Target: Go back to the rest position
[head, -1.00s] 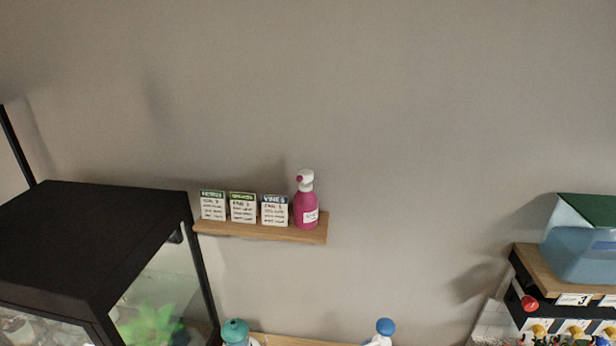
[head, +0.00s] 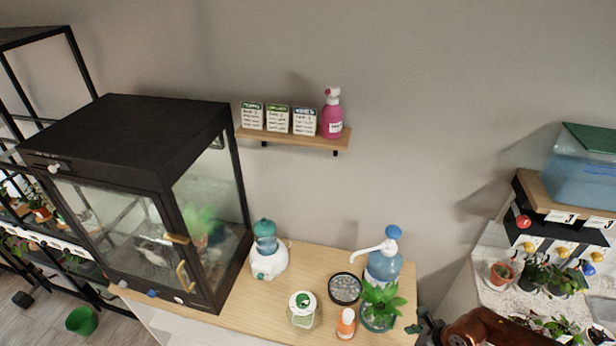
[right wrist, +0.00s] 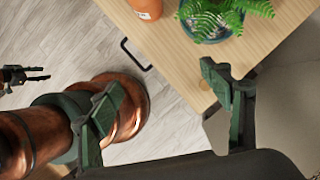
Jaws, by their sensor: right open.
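My right gripper (right wrist: 162,85) is open and empty in the right wrist view, its two green fingers spread wide apart. It hangs beside the wooden tabletop, with floor visible between the fingers. In the head view part of my right gripper (head: 425,326) shows at the bottom, right of the tabletop, with my copper-coloured arm behind it. My left gripper (right wrist: 32,74) seems to be the dark two-pronged shape at the left edge of the right wrist view. It is too small to tell its jaw state, and the head view does not show it.
The wooden table (head: 232,312) holds a potted fern (head: 381,303), an orange bottle (head: 346,322), a jar (head: 303,309), a pump bottle (head: 384,262) and a teal-capped bottle (head: 268,250). A glass cabinet (head: 130,150) stands left. A planter counter (head: 490,250) stands right.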

